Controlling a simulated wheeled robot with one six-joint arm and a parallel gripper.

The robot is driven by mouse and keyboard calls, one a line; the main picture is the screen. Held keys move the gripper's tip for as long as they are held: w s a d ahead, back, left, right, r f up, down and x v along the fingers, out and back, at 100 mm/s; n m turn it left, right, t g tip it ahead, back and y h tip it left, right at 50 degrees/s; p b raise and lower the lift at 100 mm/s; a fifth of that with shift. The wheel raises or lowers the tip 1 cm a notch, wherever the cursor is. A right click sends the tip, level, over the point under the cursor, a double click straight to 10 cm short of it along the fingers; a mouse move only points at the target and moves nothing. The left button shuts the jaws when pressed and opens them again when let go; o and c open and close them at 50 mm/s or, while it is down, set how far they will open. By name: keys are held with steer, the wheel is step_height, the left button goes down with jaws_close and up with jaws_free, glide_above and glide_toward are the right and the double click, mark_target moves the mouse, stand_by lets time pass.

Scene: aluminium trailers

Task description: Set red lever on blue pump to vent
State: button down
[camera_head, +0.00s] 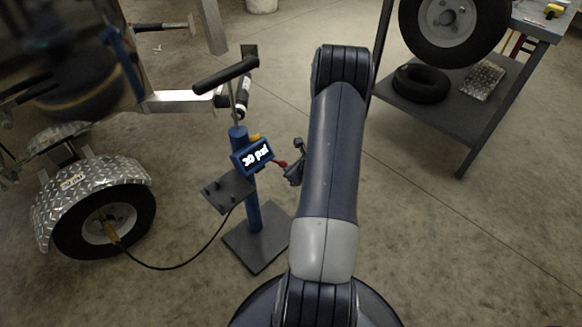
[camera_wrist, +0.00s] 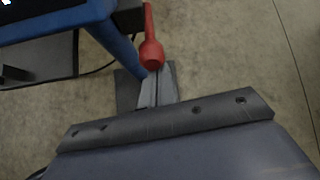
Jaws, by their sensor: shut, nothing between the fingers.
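The blue pump (camera_head: 253,210) stands upright on a dark base plate left of my arm in the head view. Its lit display (camera_head: 256,156) seems to read 30 psi. The red lever (camera_head: 279,164) sticks out from the right side of the display box, toward my gripper (camera_head: 293,174). In the wrist view the red lever (camera_wrist: 151,30) has a round knob at its near end, beside the blue post (camera_wrist: 115,40). My gripper's fingers (camera_wrist: 160,75) are shut and empty just below this knob. I cannot tell whether they touch it. No vent marking is readable.
A black hose runs from the pump to a trailer wheel (camera_head: 105,222) under a diamond-plate fender (camera_head: 85,180). The pump's black handle (camera_head: 226,74) stands above it. A workbench (camera_head: 450,125) with a tyre is at the back right. Floor right of my arm is clear.

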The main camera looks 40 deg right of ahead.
steer(key=shift+w+r+g+p, duration=0.25)
steer(key=shift+r+g+p, duration=0.3)
steer(key=shift+p, duration=0.35)
steer(key=shift+w+r+g+p, duration=0.2)
steer(key=shift+r+g+p, duration=0.1)
steer(key=shift+r+p, duration=0.5)
steer(key=shift+w+r+g+p, duration=0.25)
steer(key=shift+r+g+p, duration=0.25)
steer(key=shift+p, duration=0.45)
steer(key=shift+w+r+p, duration=0.15)
steer(key=shift+r+p, duration=0.05)
steer(key=shift+p, duration=0.1)
steer(key=shift+f, duration=0.2)
steer(key=shift+r, duration=0.1)
steer(key=shift+r+p, duration=0.3)
steer(key=shift+r, duration=0.4)
